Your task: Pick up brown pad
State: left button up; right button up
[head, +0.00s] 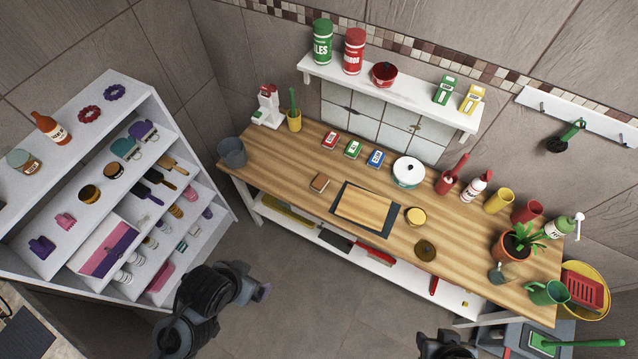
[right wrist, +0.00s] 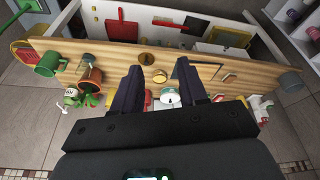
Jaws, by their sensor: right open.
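The brown pad (head: 320,182) is a small square block lying flat on the wooden table (head: 280,165), left of the cutting board, in the head view. My left gripper (head: 262,291) is off the table's front side, over the floor, well apart from the pad. Its jaws are too small to judge. My right gripper (right wrist: 160,88) is open and empty in the right wrist view, pointing toward the table from a distance. In the head view only part of my right arm (head: 445,346) shows at the bottom edge.
A cutting board (head: 363,207) on a dark mat lies right of the pad. Several small boxes (head: 353,149), a white pot (head: 408,172) and a grey bucket (head: 232,152) stand on the table. A white shelf unit (head: 160,120) stands left. Table around the pad is clear.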

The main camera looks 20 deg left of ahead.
jog(key=shift+o, duration=0.4)
jog(key=shift+d, duration=0.1)
jog(key=o, duration=0.8)
jog(key=shift+w, duration=0.1)
